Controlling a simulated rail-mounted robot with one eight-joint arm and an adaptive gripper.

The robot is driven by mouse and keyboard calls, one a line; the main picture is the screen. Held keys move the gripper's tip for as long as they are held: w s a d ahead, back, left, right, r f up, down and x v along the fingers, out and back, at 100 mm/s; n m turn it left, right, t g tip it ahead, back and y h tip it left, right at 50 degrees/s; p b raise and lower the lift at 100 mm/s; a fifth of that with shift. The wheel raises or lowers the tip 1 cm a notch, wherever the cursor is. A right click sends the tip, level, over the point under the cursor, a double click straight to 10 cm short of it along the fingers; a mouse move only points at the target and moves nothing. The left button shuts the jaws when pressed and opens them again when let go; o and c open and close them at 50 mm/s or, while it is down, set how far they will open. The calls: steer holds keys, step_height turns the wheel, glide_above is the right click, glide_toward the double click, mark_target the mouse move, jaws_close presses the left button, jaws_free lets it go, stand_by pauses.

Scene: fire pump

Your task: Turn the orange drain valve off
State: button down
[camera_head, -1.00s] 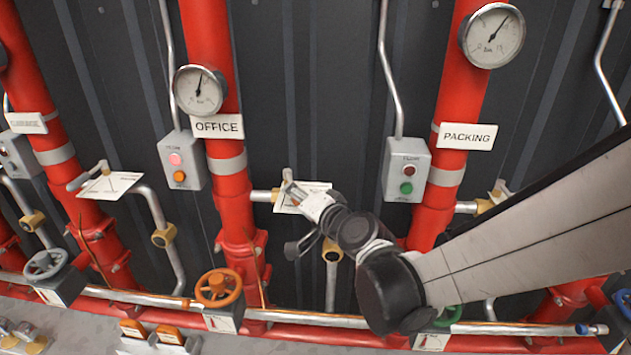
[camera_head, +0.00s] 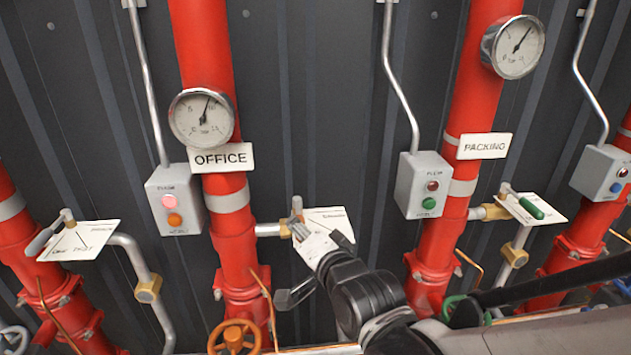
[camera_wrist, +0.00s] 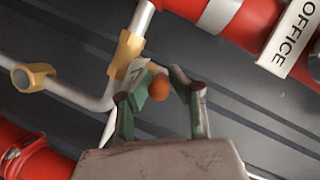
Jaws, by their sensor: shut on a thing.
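The orange drain valve handle (camera_wrist: 158,88) shows end-on as a rounded orange tip in the wrist view. My gripper (camera_wrist: 160,78) is shut on it, with one finger on each side. In the head view my gripper (camera_head: 312,238) is at the small valve on the side pipe of the red OFFICE pipe, in front of its white label card (camera_head: 330,217). The brass valve body (camera_wrist: 126,52) is just beyond the fingers in the wrist view. The handle is hidden by my gripper in the head view.
The red OFFICE pipe (camera_head: 237,255) stands left, with a gauge (camera_head: 202,118) and a button box (camera_head: 175,200). A second button box (camera_head: 423,185) is to the right. An orange handwheel (camera_head: 235,338) is below. A green-handled valve (camera_head: 532,207) is at right.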

stand_by(0.6)
steer(key=c, duration=1.6)
jaws_free()
steer(key=shift+v, duration=6)
steer(key=shift+a, duration=0.1)
